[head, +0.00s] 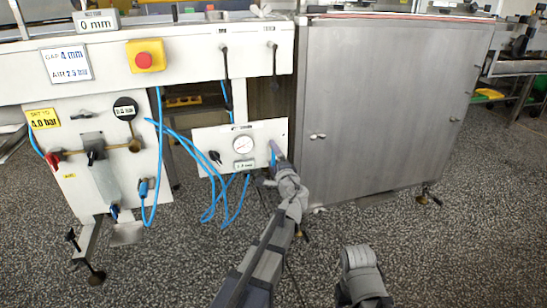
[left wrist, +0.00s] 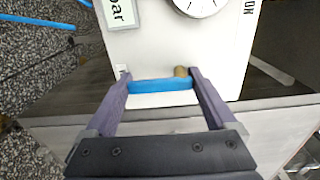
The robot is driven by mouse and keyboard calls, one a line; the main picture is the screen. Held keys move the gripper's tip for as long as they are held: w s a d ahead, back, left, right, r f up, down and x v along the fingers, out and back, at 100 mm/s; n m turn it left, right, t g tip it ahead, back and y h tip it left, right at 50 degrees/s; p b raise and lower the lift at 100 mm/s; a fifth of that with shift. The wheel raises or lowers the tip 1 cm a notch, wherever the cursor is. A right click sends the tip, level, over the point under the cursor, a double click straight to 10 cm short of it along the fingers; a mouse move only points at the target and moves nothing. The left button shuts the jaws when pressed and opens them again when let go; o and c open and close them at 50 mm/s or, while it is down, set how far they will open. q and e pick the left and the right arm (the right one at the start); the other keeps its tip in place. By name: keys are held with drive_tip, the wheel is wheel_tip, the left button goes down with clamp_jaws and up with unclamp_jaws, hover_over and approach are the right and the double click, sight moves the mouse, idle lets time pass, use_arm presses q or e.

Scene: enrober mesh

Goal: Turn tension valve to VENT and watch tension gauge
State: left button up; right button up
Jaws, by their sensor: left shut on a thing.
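The tension gauge (head: 243,145) is a round white dial on a white panel (head: 202,139) under the machine's beam. A small green-edged bar readout (head: 244,165) sits below it. My left gripper (head: 274,152) is at the panel's right edge. In the left wrist view its two fingers (left wrist: 160,84) are shut on the blue valve handle (left wrist: 160,85), which lies crosswise between them beside a brass fitting (left wrist: 181,71). Part of the gauge (left wrist: 200,5) shows at the top there. The gauge's reading and the valve's VENT mark are not legible.
A black knob (head: 215,157) is left of the gauge. Blue hoses (head: 205,180) hang left of and below the panel. A red stop button (head: 145,59) is above. A steel cabinet (head: 385,110) stands at right.

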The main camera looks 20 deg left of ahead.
use_arm(q)
drive_tip(key=o, duration=1.1)
drive_tip(key=shift+c, duration=0.2)
drive_tip(key=v, duration=0.8)
drive_tip(key=shift+w, duration=0.1)
